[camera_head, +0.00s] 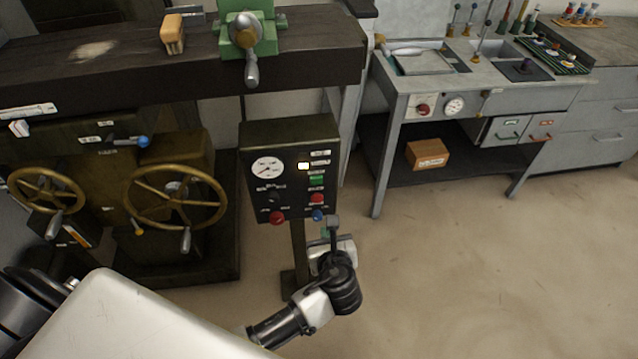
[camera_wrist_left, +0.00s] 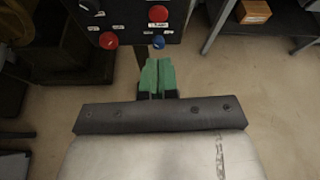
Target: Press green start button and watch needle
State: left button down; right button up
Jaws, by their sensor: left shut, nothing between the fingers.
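The dark control box (camera_head: 290,150) stands on a post in the middle of the head view. Its green button (camera_head: 317,180) sits on the right half of the panel, below a lit yellowish indicator (camera_head: 303,166). The white round gauge (camera_head: 267,168) is at the panel's upper left; its needle is too small to read surely. My left gripper (camera_head: 326,232) is below the panel's lower right corner, apart from the buttons. Its green fingers (camera_wrist_left: 157,75) are shut together and empty in the left wrist view. The green button is outside that view. My right gripper is not in view.
A red button (camera_head: 317,198), a blue button (camera_head: 318,215) and a red knob (camera_head: 277,217) sit low on the panel. Brass handwheels (camera_head: 175,197) stand on the left. A grey bench (camera_head: 480,105) stands at the back right. The floor right of the box is clear.

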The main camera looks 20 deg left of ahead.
aim_at(317, 180)
pick_arm(q)
jog(key=shift+m+t+y, duration=0.4)
jog(key=shift+m+y, duration=0.1)
jog(key=shift+y, duration=0.1)
notch_tip(317, 180, up, 4)
jog(key=shift+r, duration=0.25)
jog(key=shift+w, duration=0.15)
jog(key=x, duration=1.2)
jog(key=shift+w+a+r, duration=0.1)
jog(key=shift+w+r, duration=0.1)
jog(key=shift+w, duration=0.2)
jog(key=shift+w+a, duration=0.35)
jog(key=shift+w, duration=0.1)
